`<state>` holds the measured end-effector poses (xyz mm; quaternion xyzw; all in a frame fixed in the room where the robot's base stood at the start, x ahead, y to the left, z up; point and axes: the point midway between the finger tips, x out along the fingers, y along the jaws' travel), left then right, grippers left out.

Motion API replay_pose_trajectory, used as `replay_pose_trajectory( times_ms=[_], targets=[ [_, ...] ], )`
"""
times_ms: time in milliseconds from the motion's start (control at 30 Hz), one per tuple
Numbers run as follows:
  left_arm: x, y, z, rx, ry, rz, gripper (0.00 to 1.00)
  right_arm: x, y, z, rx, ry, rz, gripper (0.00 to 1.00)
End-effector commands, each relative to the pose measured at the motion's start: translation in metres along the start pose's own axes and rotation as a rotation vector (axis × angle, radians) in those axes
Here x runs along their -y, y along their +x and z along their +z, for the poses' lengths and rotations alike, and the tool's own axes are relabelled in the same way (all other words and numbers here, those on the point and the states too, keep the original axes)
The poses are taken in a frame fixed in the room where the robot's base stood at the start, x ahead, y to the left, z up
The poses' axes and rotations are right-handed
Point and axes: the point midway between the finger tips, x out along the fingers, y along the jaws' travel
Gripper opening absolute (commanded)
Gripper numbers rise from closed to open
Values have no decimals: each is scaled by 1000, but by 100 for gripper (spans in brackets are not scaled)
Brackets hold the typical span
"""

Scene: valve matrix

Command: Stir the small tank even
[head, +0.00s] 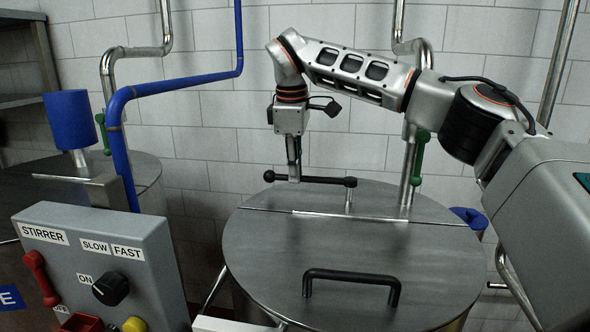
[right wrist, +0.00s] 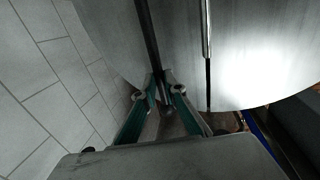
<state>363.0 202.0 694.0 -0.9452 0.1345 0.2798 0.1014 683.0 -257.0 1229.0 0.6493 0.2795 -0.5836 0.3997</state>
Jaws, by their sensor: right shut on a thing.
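A round steel tank (head: 370,250) with a flat lid stands in the middle of the head view. A black bar with ball ends (head: 325,180) lies level above the back of its lid, on a short post (head: 348,199) near the bar's right end. My right gripper (head: 294,177) points down and is shut on the bar near its left end. In the right wrist view, the fingers (right wrist: 160,92) close around the dark bar (right wrist: 150,42). Another steel tank (head: 148,180) stands at the left, partly hidden. I cannot tell which is the small tank. My left gripper is out of view.
A grey control box (head: 150,255) marked STIRRER, SLOW, FAST and ON stands front left, with a black knob (head: 110,289) and red lever (head: 40,279). The lid has a black handle (head: 350,277). A blue pipe (head: 120,150) and steel pipes run along the tiled wall.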

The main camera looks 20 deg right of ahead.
Motion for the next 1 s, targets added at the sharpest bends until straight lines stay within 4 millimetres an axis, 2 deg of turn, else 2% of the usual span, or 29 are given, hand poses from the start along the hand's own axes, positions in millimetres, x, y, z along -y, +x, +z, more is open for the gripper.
replay_pose_trajectory(
  times_ms=[133, 167, 200, 500, 633, 767, 1000],
  targets=[
    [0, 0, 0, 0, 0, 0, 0, -4, -2, 1, -1, 7, 9, 0],
    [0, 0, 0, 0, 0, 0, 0, -4, -2, 1, -1, 7, 9, 19],
    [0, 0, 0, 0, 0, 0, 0, -4, -2, 1, -1, 7, 8, 27],
    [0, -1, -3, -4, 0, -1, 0, -2, -1, 1, -1, 3, 5, 27],
    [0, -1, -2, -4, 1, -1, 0, -2, -7, 0, -2, 3, 5, 27],
    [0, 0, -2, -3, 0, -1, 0, -2, -26, 0, -3, 3, 6, 27],
    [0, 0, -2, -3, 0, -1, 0, -2, -75, 0, -2, 4, 8, 27]
  ],
)
